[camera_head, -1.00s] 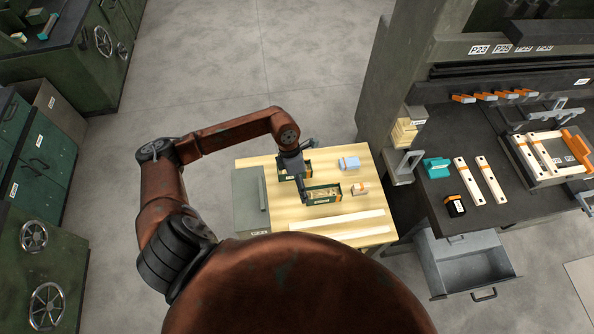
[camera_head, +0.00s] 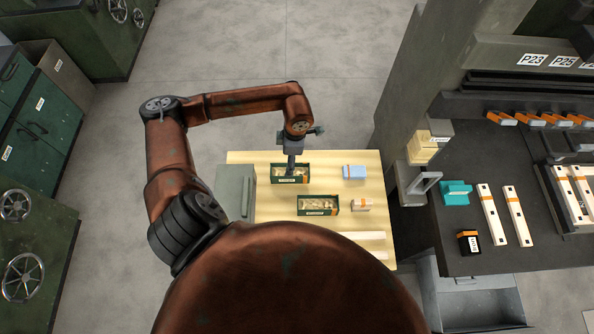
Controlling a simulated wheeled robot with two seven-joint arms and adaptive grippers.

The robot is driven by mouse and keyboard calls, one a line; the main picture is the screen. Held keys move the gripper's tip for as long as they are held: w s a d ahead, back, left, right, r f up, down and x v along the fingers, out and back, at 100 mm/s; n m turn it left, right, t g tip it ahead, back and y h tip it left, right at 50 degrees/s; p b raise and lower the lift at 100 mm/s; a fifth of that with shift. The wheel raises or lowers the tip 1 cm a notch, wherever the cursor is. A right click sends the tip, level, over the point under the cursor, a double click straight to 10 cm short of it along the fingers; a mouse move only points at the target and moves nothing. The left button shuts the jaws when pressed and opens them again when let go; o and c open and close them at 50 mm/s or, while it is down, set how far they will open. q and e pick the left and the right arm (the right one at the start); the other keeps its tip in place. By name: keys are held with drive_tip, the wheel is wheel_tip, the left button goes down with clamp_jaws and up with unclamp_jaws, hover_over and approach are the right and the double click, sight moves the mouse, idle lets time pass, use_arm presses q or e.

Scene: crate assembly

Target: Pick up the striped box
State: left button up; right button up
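I cannot tell which is the striped box. My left gripper (camera_head: 291,172) points down at the rear green bin (camera_head: 304,174), left of both boxes and apart from them. Its fingers are too small and dark to tell whether they are open or shut. My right gripper is not in view.
A front green bin (camera_head: 318,213) with small parts lies beside the whitish box. A grey case (camera_head: 235,190) stands at the table's left. Pale strips (camera_head: 365,236) lie along the front. A dark workbench (camera_head: 470,205) at right holds a black-and-orange box (camera_head: 468,242).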

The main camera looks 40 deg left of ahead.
use_arm(q)
wheel_tip(320, 180, down, 9)
drive_tip(key=shift+w+r+b, duration=0.15)
drive_tip(key=shift+r+b, duration=0.05)
drive_tip(key=shift+b, duration=0.35)
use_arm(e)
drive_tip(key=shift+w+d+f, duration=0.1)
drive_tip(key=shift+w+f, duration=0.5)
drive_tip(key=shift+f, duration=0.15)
use_arm(q)
drive_tip(key=shift+c, duration=0.7)
drive_tip(key=c, duration=1.1)
drive_tip(key=shift+c, duration=0.7)
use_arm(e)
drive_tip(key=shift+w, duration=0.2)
use_arm(q)
drive_tip(key=shift+r, duration=0.1)
